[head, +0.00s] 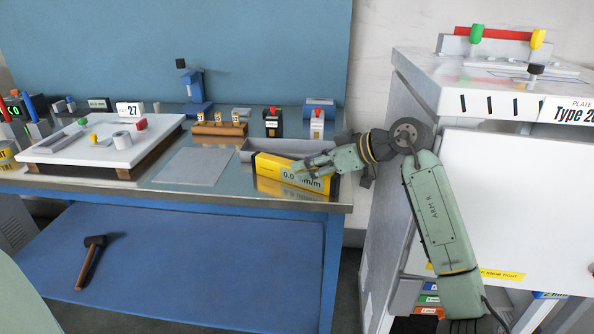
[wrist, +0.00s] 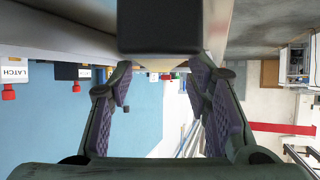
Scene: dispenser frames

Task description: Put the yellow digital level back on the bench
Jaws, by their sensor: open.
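The yellow digital level (head: 268,164) is a long bar lettered "0.0 mm/m". It lies at the front right of the metal-topped bench (head: 225,150), and its reflection shows below it. My gripper (head: 306,168) is in front of its right part in the head view and hides some of it. I cannot tell whether they touch. In the wrist view my gripper (wrist: 160,78) has its two purple-padded fingers apart with nothing visible between them. A dark block fills the top middle there; I cannot tell what it is.
A grey tray (head: 290,145) is behind the level. A grey plate (head: 194,166) lies to its left, with a white board (head: 100,150) farther left. A white cabinet (head: 500,200) stands right of the bench. A hammer (head: 90,260) lies on the blue lower shelf.

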